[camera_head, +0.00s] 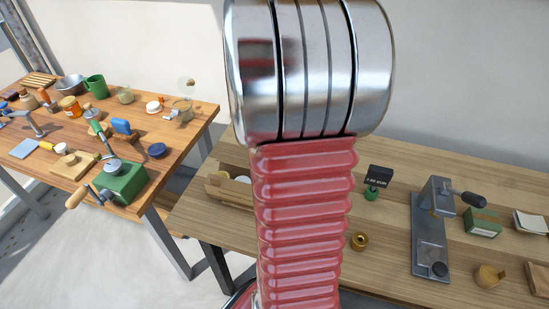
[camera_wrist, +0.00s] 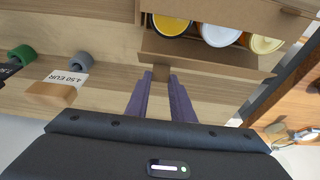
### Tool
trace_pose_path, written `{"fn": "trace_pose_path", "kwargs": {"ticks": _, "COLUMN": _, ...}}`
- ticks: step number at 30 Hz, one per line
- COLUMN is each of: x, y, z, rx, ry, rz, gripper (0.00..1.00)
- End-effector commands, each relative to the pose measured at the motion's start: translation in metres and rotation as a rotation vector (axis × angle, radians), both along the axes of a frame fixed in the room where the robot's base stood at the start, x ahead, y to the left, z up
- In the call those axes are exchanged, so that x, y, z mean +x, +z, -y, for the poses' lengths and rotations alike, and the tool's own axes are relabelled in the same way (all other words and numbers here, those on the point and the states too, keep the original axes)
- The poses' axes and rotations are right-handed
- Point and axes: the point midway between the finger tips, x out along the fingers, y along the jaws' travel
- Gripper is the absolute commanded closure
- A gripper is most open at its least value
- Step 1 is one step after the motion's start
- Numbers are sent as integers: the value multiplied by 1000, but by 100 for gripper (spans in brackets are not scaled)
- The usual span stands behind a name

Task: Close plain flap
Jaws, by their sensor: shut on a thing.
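In the wrist view a brown open box (camera_wrist: 228,8) holds jars or tins with yellow and white lids (camera_wrist: 218,32). A plain brown flap (camera_wrist: 205,56) stands out from its near side, open, with the lids showing behind it. My gripper (camera_wrist: 161,72) has two purple fingers whose tips are at a small brown tab by the flap's lower edge, and is shut on it. In the head view the box (camera_head: 226,192) sits on the right-hand table, partly behind my red arm. My gripper is hidden there.
On the right-hand table are a black sign (camera_head: 379,175), a brass ring (camera_head: 359,241), a grey press (camera_head: 432,235) and a green box (camera_head: 482,223). A price block (camera_wrist: 52,93) lies left in the wrist view. A crowded orange-brown table (camera_head: 190,128) stands left.

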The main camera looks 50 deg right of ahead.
Motion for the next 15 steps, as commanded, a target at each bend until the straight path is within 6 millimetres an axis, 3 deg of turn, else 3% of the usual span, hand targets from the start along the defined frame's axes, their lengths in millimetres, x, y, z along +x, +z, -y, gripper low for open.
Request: {"fn": "trace_pose_path", "kwargs": {"ticks": 15, "x": -13, "y": 4, "z": -31, "rx": 10, "ry": -4, "rz": -10, "gripper": 100}}
